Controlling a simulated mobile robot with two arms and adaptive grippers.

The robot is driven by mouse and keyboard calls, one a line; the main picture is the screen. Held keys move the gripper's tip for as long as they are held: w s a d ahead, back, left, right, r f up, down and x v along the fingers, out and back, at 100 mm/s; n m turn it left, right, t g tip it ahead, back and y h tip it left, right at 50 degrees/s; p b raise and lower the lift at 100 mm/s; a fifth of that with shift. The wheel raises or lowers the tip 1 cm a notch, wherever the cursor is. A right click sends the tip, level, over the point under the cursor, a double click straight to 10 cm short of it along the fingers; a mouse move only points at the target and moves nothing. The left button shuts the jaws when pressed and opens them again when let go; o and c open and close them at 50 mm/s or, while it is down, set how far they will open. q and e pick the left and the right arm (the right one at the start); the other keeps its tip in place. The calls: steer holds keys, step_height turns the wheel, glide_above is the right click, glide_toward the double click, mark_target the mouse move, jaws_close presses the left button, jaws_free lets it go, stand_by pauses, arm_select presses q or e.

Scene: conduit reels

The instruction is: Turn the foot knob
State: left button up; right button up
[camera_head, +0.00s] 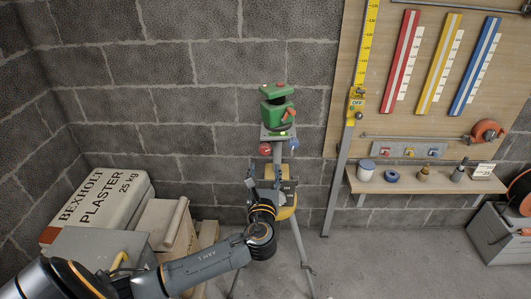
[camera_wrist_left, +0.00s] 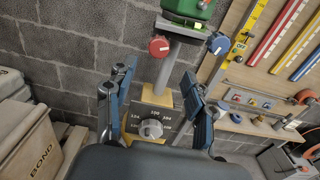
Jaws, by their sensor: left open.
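A pale grey round knob (camera_wrist_left: 152,128) sits on a dark dial plate (camera_wrist_left: 170,115) with white numbers around it, low on the tripod stand, in the left wrist view. In the head view the plate (camera_head: 290,186) is partly behind my gripper, and I cannot make out the knob. My left gripper (camera_head: 264,178) is open in front of the stand. In the left wrist view its two fingers (camera_wrist_left: 158,78) stand apart on either side of the post and dial, with nothing held between them. My right gripper is not in view.
Above are a red knob (camera_wrist_left: 159,46), a blue knob (camera_wrist_left: 219,43) and a green instrument (camera_head: 277,108). Plaster bags (camera_head: 105,198) are stacked at left. A wooden shelf (camera_head: 425,186) with small items and a tool board stand at right. Bare floor lies right of the tripod.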

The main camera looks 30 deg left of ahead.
mark_target(265, 152)
arm_select(q)
steer(key=x, duration=0.7)
steer(key=shift+w+a+p, duration=0.25)
steer(key=shift+w+p, duration=0.05)
steer(key=shift+w+a, duration=0.3)
steer(key=shift+w, duration=0.15)
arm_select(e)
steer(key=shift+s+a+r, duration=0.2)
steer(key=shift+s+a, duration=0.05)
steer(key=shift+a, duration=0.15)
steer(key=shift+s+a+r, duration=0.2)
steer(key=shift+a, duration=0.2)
arm_select(q)
steer(key=c, duration=1)
jaws_close()
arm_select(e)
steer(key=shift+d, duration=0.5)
